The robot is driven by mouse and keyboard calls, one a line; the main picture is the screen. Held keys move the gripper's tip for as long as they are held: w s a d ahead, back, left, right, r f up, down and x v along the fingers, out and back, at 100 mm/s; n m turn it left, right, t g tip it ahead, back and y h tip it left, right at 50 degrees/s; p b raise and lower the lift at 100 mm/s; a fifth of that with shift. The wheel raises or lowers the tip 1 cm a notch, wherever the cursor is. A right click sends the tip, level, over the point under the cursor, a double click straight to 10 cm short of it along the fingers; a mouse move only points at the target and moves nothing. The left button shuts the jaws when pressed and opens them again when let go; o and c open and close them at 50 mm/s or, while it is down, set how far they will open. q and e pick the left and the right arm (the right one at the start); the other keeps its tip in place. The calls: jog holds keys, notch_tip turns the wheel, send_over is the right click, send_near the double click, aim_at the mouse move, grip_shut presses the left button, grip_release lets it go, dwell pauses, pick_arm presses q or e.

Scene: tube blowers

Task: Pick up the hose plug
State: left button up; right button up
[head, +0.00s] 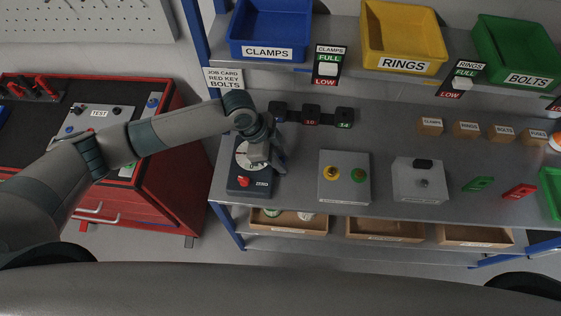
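I cannot make out with certainty which thing is the hose plug. A small black piece (424,163) lies on top of a white box (408,188) that has a round grey fitting on its front. My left gripper (272,163) is over the dial scale (248,185) at the left end of the grey bench (300,170). It points down and hides part of the dial. Its fingers are small and partly overlapped by the wrist, so their opening is unclear. No held object shows. The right gripper is not in view.
A grey box with yellow and green knobs (344,180) stands between scale and white box. Dark numbered blocks (311,116) and small labelled cartons (466,130) stand behind. Green (478,184) and red (519,191) tags lie right. Bins (400,38) fill the shelf above.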

aim_at(284, 160)
pick_arm(q)
grip_shut()
jog(key=shift+r+b, duration=0.35)
jog(key=shift+r, duration=0.2)
jog(key=r+b, duration=0.1)
jog(key=d+r, duration=0.1)
jog(key=r, duration=0.1)
jog(key=shift+s+r+b, duration=0.1)
jog(key=shift+s+b, duration=0.1)
jog(key=shift+b, duration=0.2)
jog(key=s+d+r+b, duration=0.3)
jog(key=s+d+r, duration=0.2)
jog(key=d, duration=0.4)
jog(key=shift+d+r, duration=0.15)
jog(key=shift+r, duration=0.75)
jog(key=shift+r, duration=0.15)
jog(key=shift+r+p, duration=2.55)
jog(key=shift+p, duration=0.2)
